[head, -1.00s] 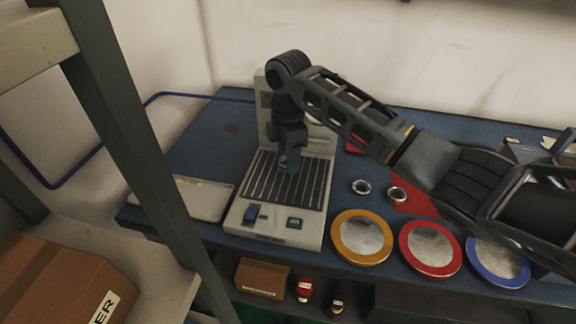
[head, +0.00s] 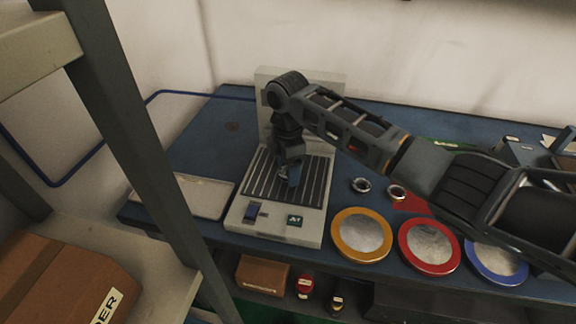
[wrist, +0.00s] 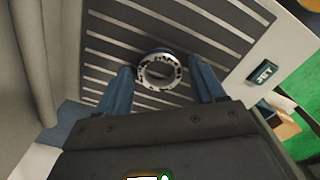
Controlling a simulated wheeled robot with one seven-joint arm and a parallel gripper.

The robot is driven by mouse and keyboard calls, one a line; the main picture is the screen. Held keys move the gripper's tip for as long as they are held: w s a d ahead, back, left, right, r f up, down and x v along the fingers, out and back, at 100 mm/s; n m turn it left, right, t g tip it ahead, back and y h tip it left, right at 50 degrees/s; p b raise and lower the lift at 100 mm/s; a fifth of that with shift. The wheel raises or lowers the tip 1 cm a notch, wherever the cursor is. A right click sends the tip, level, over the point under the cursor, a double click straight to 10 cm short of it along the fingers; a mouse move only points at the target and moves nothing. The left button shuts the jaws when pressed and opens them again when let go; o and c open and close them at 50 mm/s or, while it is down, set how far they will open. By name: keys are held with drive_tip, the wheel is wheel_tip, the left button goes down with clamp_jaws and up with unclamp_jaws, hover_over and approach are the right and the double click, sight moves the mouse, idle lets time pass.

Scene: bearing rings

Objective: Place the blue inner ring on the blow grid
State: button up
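The inner ring (wrist: 142,73), silver with a trace of blue at its far edge, is over the dark slatted blow grid (wrist: 215,30). My gripper (wrist: 161,70) has its two blue fingers on either side of the ring, with a narrow gap showing at each side, so it looks open. The ring seems to lie on the slats, though its exact contact is hard to see. In the head view my gripper (head: 291,176) is low over the middle of the grid (head: 312,190), and the fingers mostly hide the ring.
Two other silver rings (head: 361,185) (head: 397,193) lie on the blue bench right of the blow station. Orange (head: 338,235), red (head: 404,247) and blue (head: 473,260) rimmed dishes line the front edge. A pale tray (head: 205,197) lies left. The station's back panel (head: 263,90) rises behind my gripper.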

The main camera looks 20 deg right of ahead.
drive_tip(key=shift+o, duration=0.3)
drive_tip(key=shift+r, duration=0.15)
wheel_tip(320, 180, up, 12)
drive_tip(key=b, duration=0.1)
idle(0.7)
